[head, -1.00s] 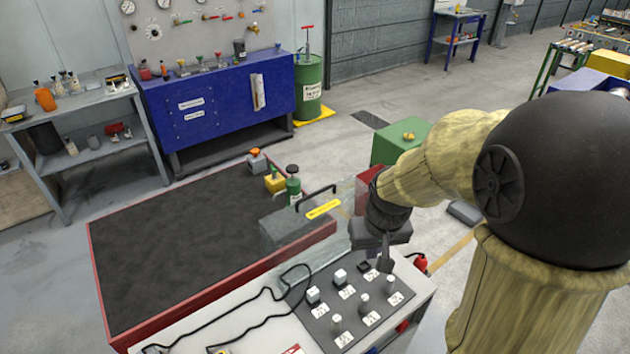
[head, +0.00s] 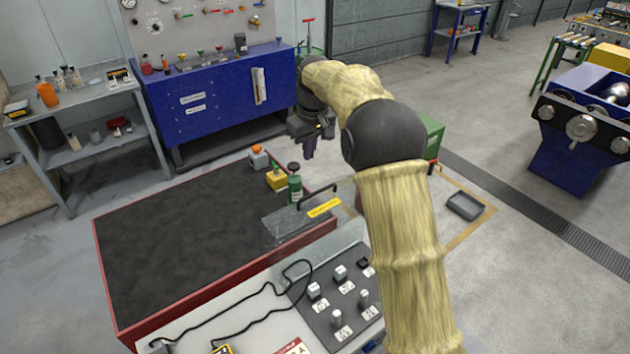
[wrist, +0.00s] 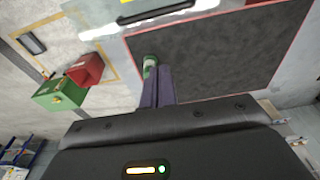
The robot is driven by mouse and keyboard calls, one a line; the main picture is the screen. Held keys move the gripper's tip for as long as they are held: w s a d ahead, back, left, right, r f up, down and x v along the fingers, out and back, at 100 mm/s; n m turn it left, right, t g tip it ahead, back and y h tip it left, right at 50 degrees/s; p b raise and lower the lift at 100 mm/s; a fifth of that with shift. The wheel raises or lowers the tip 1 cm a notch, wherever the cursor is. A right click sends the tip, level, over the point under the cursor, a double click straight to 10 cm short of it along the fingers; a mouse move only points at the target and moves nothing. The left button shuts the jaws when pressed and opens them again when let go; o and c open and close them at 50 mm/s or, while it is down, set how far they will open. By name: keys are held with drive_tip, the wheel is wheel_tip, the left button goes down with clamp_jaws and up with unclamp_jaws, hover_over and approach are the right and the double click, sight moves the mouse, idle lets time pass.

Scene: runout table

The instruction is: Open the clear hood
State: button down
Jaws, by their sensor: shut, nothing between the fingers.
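The clear hood (head: 290,222) sits low at the right end of the dark-topped table, looking down. It has a black bar handle (head: 318,194) and a yellow label (head: 324,208). The handle also shows at the top of the wrist view (wrist: 155,14). My gripper (head: 309,153) is shut and empty, pointing down, beyond the hood and above the handle in the picture, apart from it. In the wrist view its dark fingers (wrist: 157,88) are together, and a green bottle-like fitting (wrist: 150,64) shows just past their tips.
A green fitting with a dark knob (head: 294,185) and a yellow block (head: 276,179) stand beside the hood. A switch panel (head: 345,310) and a black cable lie in front. The dark tabletop (head: 190,245) is clear. A green box (head: 428,140) stands behind my arm.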

drive_tip(key=f+p, duration=0.1)
drive_tip(key=f, duration=0.2)
drive_tip(key=s+f+p, duration=0.1)
drive_tip(key=f+p, duration=0.1)
drive_tip(key=f, duration=0.1)
drive_tip(key=f+p, duration=0.1)
drive_tip(key=f, duration=0.2)
drive_tip(key=shift+s+d+p, duration=0.2)
drive_tip(key=shift+d+p, duration=0.1)
drive_tip(key=shift+p, duration=0.1)
drive_tip(key=shift+s+d+r, duration=0.1)
drive_tip(key=shift+s+d, duration=0.15)
drive_tip(key=shift+s, duration=0.2)
drive_tip(key=shift+d, duration=0.15)
